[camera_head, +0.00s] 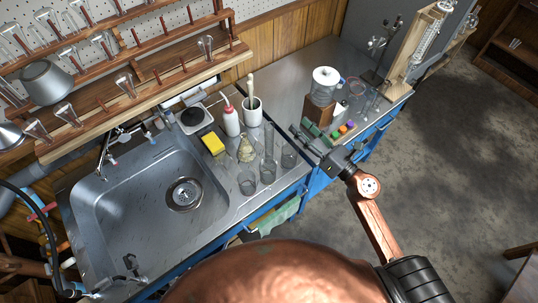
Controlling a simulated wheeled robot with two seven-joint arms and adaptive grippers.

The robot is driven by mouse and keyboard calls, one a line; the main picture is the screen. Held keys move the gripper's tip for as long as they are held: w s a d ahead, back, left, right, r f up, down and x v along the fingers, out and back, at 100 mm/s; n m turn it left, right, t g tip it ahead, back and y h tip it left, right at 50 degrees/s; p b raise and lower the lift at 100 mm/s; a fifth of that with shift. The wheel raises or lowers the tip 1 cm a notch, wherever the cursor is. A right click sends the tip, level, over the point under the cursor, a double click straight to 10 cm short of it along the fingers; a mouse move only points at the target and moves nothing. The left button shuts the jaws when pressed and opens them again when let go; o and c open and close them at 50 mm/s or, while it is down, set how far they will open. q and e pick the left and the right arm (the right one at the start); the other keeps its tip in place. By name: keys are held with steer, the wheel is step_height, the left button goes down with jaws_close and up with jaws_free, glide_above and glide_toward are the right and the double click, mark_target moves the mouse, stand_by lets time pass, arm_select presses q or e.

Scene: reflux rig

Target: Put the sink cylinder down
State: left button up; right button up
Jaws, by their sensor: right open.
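A tall clear glass cylinder (269,142) stands upright on the metal counter to the right of the sink, among short glass beakers. My right gripper (299,136) is open and empty, just to the right of the cylinder. I see a gap between them in the picture, but its depth is hard to judge.
Beakers (247,183) stand close in front of the cylinder, with a flask (246,151) and yellow sponge (214,143) to its left.

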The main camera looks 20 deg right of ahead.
mark_target(272, 131)
steer(key=w+a+f+n+g+y, duration=0.1)
steer(key=a+n, duration=0.1)
steer(key=a, duration=0.1)
steer(key=w+a+f+n+g+y, duration=0.1)
steer(key=w+a+n, duration=0.1)
steer(key=a, duration=0.1)
steer(key=w+a+f+n+g, duration=0.1)
steer(key=a+n+g, duration=0.1)
steer(key=n, duration=0.1)
steer(key=shift+w+a+f+y+p, duration=0.25)
steer(key=shift+a+f+y+p, duration=0.05)
steer(key=shift+a+y, duration=0.1)
steer(key=shift+w+a, duration=0.35)
steer(key=shift+w, duration=0.1)
steer(key=shift+c, duration=0.4)
jaws_close()
